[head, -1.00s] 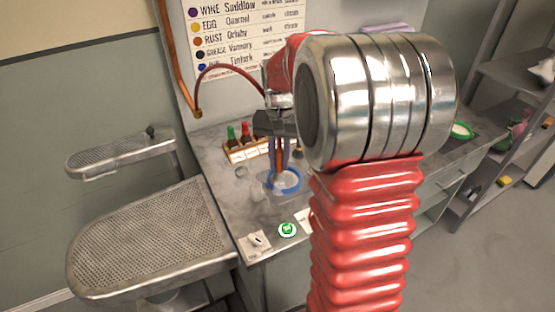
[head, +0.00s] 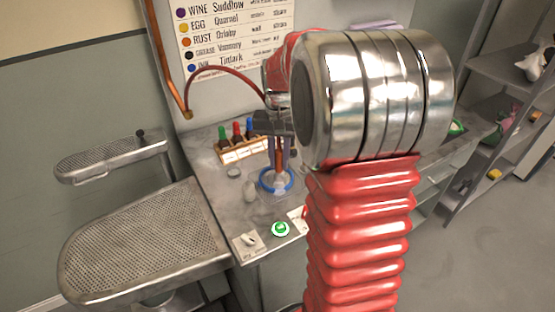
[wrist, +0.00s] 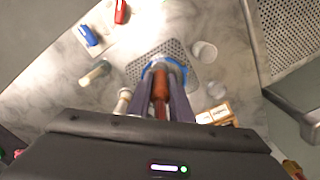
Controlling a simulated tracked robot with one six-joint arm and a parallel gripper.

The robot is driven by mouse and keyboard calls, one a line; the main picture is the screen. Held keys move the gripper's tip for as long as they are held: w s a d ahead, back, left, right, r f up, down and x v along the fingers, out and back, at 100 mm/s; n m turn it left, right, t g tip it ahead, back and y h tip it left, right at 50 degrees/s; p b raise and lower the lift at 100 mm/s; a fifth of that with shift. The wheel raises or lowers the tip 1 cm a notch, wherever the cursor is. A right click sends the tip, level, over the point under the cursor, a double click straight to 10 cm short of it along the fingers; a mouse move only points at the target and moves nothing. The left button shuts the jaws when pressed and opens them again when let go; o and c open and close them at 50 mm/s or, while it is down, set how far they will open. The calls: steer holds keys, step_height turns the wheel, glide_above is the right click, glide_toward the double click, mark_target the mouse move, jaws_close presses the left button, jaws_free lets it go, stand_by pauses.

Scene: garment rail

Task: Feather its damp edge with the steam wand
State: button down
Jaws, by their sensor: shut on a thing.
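My gripper (head: 278,168) points down over the counter, shut on a reddish-brown rod, which appears to be the steam wand (wrist: 160,90). A dark red hose (head: 222,71) runs from a copper pipe on the wall to my gripper. The wand's lower end is over a blue ring (head: 277,187) on the counter. The ring (wrist: 177,65) lies over a perforated plate (wrist: 142,67) in the wrist view. My fingers hide part of the ring. I cannot make out a damp edge or whether the wand touches anything.
Coloured bottles (head: 237,133) stand in a rack behind my gripper. Small clear vessels (head: 249,190) stand left of the ring. A perforated pressing board (head: 140,235) is at left.

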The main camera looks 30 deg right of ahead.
steer(key=shift+d, duration=0.1)
steer(key=shift+d, duration=1.1)
steer(key=shift+d, duration=0.15)
steer(key=shift+w+d, duration=0.6)
steer(key=shift+d, duration=0.3)
steer(key=shift+w, duration=0.15)
steer(key=shift+w+d, duration=0.25)
steer(key=shift+w, duration=0.3)
steer(key=shift+w+d, duration=0.2)
steer(key=shift+w, duration=0.3)
steer(key=shift+r, duration=0.1)
step_height(320, 180, up, 7)
stand_by(0.7)
